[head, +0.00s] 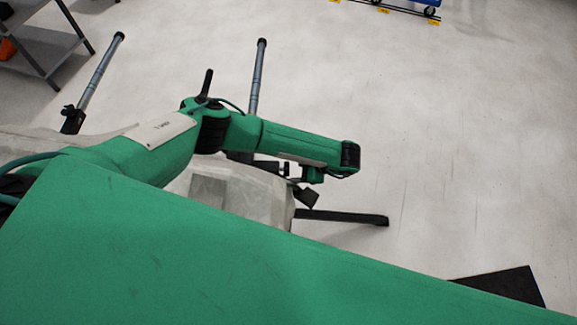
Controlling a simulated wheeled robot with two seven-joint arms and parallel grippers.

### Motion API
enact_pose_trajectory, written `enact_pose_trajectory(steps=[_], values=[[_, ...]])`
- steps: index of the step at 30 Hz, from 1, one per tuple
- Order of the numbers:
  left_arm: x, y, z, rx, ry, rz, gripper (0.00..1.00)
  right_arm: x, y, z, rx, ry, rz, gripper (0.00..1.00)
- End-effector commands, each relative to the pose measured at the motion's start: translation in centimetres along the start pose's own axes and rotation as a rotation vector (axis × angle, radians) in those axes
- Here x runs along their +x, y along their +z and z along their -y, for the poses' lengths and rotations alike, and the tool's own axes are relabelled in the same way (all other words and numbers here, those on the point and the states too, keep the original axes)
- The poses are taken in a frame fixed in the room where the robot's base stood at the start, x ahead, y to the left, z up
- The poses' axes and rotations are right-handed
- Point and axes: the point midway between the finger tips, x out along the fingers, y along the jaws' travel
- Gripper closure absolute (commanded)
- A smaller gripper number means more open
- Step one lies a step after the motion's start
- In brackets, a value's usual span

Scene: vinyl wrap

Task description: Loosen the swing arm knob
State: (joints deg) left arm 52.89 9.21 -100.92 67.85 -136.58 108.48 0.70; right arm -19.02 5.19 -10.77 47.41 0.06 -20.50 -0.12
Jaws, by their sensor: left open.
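My left arm reaches in from the left over a pale grey, wrapped-looking bulk (235,185). Its wrist bends down, and my left gripper (302,188) is small and dark below it, with its jaws open. The gripper is close to the right end of the grey bulk; I cannot tell whether it touches anything. Two grey poles with black ends, a left pole (101,72) and a right pole (257,78), rise behind my arm. I cannot make out the swing arm knob for certain; my arm hides part of that area. My right gripper is not in view.
A black bar (345,216) extends right from the grey bulk, low over the floor. A flat dark panel (508,285) is at the lower right. A metal shelf (45,45) stands at the upper left. A blue wheeled cart (415,8) is at the top.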

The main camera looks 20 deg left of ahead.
Motion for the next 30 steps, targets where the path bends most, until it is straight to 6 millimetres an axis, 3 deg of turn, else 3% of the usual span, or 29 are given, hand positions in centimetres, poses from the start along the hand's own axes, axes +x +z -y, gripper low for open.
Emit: enact_pose_trajectory(steps=[10,15,21,30], values=[[-8.1,0.0,-0.1,0.002,0.004,0.005,0.34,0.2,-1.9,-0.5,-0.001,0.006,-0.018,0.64],[-10.8,-0.1,-0.1,0.001,0.004,0.003,0.34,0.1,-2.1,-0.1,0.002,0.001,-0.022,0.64],[-12.0,-0.1,0.0,0.002,0.001,0.002,0.34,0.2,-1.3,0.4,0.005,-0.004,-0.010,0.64],[-12.1,-0.1,0.0,0.002,-0.001,0.003,0.35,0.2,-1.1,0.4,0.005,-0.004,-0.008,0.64]])
